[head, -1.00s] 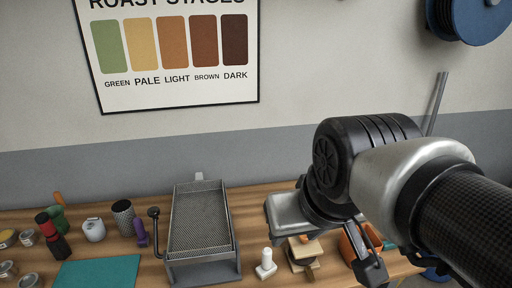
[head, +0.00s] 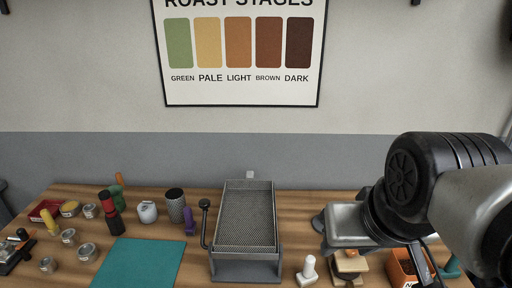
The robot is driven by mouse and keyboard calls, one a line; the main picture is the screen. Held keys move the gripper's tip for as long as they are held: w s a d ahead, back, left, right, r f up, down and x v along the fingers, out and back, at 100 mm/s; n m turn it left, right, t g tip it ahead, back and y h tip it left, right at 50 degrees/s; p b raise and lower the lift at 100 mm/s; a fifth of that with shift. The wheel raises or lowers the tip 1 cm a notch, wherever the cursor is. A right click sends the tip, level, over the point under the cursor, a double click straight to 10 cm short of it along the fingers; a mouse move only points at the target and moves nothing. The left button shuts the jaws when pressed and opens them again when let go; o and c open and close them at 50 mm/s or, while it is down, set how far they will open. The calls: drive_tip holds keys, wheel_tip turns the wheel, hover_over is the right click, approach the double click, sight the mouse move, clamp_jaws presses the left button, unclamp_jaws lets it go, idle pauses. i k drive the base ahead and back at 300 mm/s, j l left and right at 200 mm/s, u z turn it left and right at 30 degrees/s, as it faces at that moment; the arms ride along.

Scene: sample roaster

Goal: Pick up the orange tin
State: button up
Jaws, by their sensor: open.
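I cannot pick out an orange tin for certain. An orange open box (head: 399,275) with dark contents and a white label stands at the bench's front right, partly hidden by my gripper (head: 422,268). A small orange spot (head: 351,252) shows on top of a pale wooden block left of it. Several small silver-sided tins (head: 69,238) stand at the far left, one with a yellow top (head: 70,208). My gripper hangs at the right over the orange box, open; its fingertips are mostly hidden.
A mesh tray on a grey stand (head: 247,262) with a side crank fills the bench middle. A teal mat (head: 135,265) lies left of it. A white tamper-like piece (head: 308,270), dark-red bottle (head: 111,215), white jug (head: 147,212) and red tray (head: 42,211) also stand on the bench.

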sight(398, 267)
drive_tip(key=k+l+z, duration=0.1)
drive_tip(key=z, duration=0.25)
drive_tip(key=l+z, duration=0.4)
drive_tip(key=k+l+z, duration=0.1)
drive_tip(key=z, duration=0.25)
drive_tip(key=l, duration=0.1)
